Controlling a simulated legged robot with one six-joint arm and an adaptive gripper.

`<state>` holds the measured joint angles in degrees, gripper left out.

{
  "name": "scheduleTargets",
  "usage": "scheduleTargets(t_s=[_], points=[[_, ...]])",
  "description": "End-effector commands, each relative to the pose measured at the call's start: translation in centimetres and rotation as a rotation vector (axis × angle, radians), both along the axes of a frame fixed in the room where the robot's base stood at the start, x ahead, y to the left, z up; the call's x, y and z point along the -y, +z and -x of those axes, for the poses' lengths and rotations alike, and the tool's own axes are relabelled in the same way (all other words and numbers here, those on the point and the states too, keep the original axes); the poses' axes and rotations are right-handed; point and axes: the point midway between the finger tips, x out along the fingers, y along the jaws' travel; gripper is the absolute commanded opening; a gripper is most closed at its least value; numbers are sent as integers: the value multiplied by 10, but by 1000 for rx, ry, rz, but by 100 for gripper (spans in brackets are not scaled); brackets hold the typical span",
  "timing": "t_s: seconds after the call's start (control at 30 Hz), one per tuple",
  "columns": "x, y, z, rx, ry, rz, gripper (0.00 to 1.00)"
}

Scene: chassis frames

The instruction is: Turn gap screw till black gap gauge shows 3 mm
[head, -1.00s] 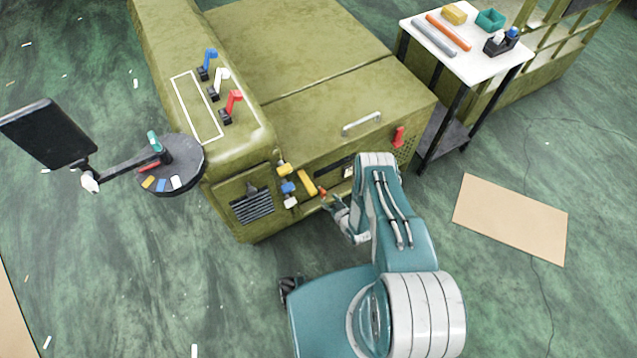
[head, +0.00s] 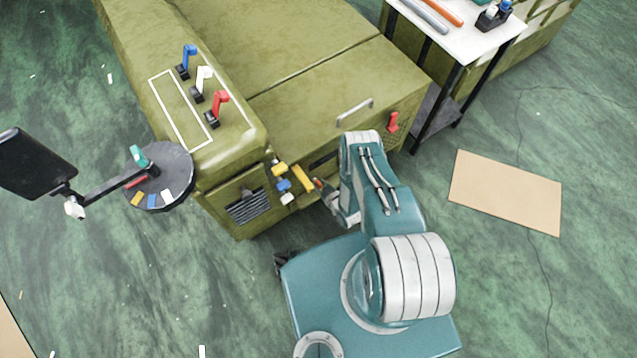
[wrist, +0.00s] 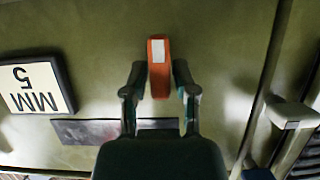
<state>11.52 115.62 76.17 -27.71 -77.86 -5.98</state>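The black-framed gap gauge (wrist: 37,87) is at the left of the wrist view and reads 5 MM, upside down in the picture. An orange-red knob or bar with a white patch (wrist: 159,68), apparently the gap screw, stands ahead of the fingers. My gripper (wrist: 159,82) is open, with one finger on each side of this piece and a small gap showing on both sides. In the head view my gripper (head: 327,190) is at the front of the olive machine (head: 330,95), beside a small red-orange part (head: 318,183). The gauge face cannot be read there.
Yellow, blue and white knobs (head: 283,184) and a yellow bar (head: 303,178) sit left of my gripper. A red handle (head: 392,122) is to the right. A white-topped table (head: 470,42) stands at the right. Green floor (head: 490,270) is open at the front right.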

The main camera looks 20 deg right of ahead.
Motion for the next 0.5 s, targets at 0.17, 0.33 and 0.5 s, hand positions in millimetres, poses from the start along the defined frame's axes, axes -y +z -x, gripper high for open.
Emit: scheduleTargets(t_s=[0.17,0.33,0.5], points=[[0,0,0,0,0,0,0],[0,0,-1,2,0,7,0],[-1,0,-1,16,1,54,0]])
